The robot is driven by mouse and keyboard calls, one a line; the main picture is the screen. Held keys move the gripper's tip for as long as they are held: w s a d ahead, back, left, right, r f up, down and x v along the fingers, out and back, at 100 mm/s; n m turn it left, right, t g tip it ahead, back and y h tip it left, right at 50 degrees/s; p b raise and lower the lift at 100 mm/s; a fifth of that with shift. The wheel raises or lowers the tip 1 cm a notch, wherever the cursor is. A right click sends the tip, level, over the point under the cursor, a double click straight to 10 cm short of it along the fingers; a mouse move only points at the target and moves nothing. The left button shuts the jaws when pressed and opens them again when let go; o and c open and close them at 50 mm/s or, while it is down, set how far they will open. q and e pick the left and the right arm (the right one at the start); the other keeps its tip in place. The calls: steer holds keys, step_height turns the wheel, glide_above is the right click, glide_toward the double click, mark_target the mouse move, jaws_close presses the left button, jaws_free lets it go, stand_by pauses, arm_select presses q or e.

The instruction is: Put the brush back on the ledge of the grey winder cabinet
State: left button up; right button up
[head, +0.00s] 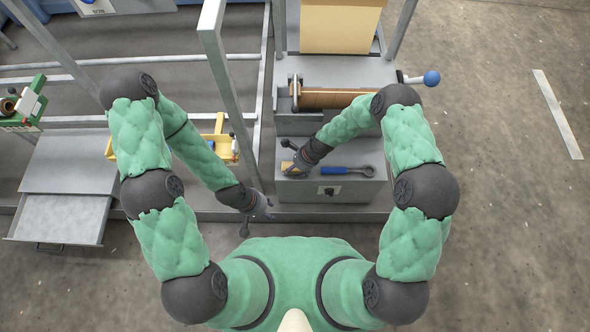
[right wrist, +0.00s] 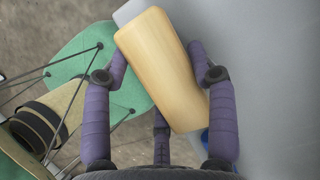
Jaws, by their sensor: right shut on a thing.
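The brush shows as a pale wooden block (right wrist: 160,68) between the fingers of my right gripper (right wrist: 160,75) in the right wrist view. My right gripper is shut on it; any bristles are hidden. In the head view the brush (head: 288,166) is at the left end of the ledge of the grey winder cabinet (head: 373,188). I cannot tell whether it touches the ledge. My left gripper (head: 257,212) is low, left of the cabinet, apart from the brush. Its fingers are too small to judge.
A blue-handled wrench (head: 345,170) lies on the ledge, right of the brush. A brown roll (head: 335,98) sits behind the ledge. A yellow tray (head: 222,147) is to the left. A blue-knobbed lever (head: 430,78) sticks out at the right. The floor at right is clear.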

steer(key=shift+f, duration=0.3)
steer(key=shift+f+b, duration=0.2)
steer(key=shift+b, duration=0.15)
steer(key=shift+s, duration=0.1)
steer(key=o, duration=1.2)
steer(key=shift+f, duration=0.1)
steer(key=shift+c, duration=0.2)
